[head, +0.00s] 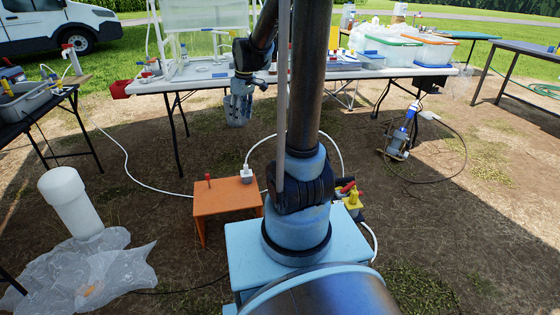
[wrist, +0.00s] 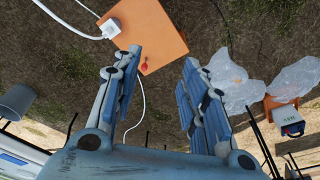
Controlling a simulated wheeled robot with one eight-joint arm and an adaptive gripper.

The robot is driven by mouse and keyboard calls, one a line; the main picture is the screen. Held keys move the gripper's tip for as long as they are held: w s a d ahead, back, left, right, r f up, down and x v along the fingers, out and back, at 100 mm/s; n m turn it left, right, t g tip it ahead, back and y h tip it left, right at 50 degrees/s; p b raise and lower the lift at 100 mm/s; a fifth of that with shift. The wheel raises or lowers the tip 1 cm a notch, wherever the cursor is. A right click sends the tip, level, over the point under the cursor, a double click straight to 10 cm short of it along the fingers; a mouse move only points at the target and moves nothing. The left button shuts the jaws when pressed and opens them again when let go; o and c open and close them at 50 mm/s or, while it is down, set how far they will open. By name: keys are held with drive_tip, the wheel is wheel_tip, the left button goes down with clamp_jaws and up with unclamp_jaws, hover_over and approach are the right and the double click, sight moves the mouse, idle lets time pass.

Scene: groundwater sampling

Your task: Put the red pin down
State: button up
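The red pin (head: 208,178) stands upright on the orange stool (head: 225,200), towards the stool's left side in the head view. In the wrist view the red pin (wrist: 144,67) shows near an edge of the orange stool (wrist: 150,30), apart from my fingers. My gripper (head: 238,112) hangs beyond the stool, in front of the white table in the head view. In the wrist view my gripper (wrist: 160,58) has its two fingers spread wide with nothing between them.
A white plug (head: 247,174) with a cable sits on the stool's right part. Behind is a white table (head: 210,80) with bottles and tubs. A pump-like device (head: 397,140) stands at right among cables.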

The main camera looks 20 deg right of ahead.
drive_tip(key=s+d+f+m, duration=0.1)
drive_tip(key=s+d+m, duration=0.1)
drive_tip(key=s, duration=0.7)
drive_tip(key=s+d+f+m+h, duration=0.1)
drive_tip(key=s+d+f+m, duration=0.1)
drive_tip(key=s, duration=0.8)
drive_tip(key=s+d+f+m, duration=0.1)
drive_tip(key=s+d+m, duration=0.3)
drive_tip(key=s, duration=0.5)
drive_tip(key=shift+s+d+f+t, duration=0.2)
drive_tip(key=shift+s+f+t, duration=0.05)
drive_tip(key=shift+f+t, duration=0.15)
drive_tip(key=shift+r, duration=0.1)
